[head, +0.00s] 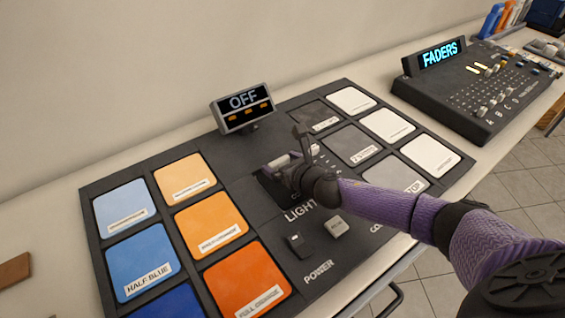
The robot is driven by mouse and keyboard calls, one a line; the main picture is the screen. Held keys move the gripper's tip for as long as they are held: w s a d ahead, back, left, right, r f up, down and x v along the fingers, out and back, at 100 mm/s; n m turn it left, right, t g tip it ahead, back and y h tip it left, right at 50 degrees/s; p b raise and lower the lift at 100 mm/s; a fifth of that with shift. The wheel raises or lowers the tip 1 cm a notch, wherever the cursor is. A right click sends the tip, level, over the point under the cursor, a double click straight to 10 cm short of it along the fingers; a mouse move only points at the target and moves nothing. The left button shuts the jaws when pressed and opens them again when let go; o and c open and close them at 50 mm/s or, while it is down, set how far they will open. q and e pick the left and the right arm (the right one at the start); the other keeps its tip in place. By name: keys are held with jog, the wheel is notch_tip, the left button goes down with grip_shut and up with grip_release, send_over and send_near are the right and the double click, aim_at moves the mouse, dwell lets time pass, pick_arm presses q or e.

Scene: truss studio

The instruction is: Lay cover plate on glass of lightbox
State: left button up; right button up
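The lightbox (240,172) is a wide dark panel on the counter, with "LIGHT" lettering partly covered by my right arm. My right gripper (287,155) is low over its middle, just above that lettering. A small pale surface (277,162) shows beside the fingers; I cannot tell whether it is the glass or part of a plate. The gripper hides most of this spot, and I cannot tell whether it holds anything. No plate is clearly recognisable as the cover plate. My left gripper is out of view.
Blue and orange plates (187,178) fill the panel's left side; grey and white plates (388,125) fill its right. An "OFF" display (243,104) stands at the back edge. Switches (297,243) sit in front. A "FADERS" console (478,88) is at the right, a brown piece (14,270) at far left.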

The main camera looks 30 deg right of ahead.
jog(key=shift+r+p, duration=0.3)
jog(key=shift+r, duration=0.1)
jog(key=p+v, duration=0.2)
jog(key=v, duration=0.9)
jog(key=shift+s+f+p, duration=0.15)
jog(key=shift+f+p, duration=0.05)
jog(key=shift+p, duration=0.15)
jog(key=shift+s+d+r, duration=0.1)
jog(key=shift+s+r, duration=0.05)
jog(key=shift+s, duration=0.2)
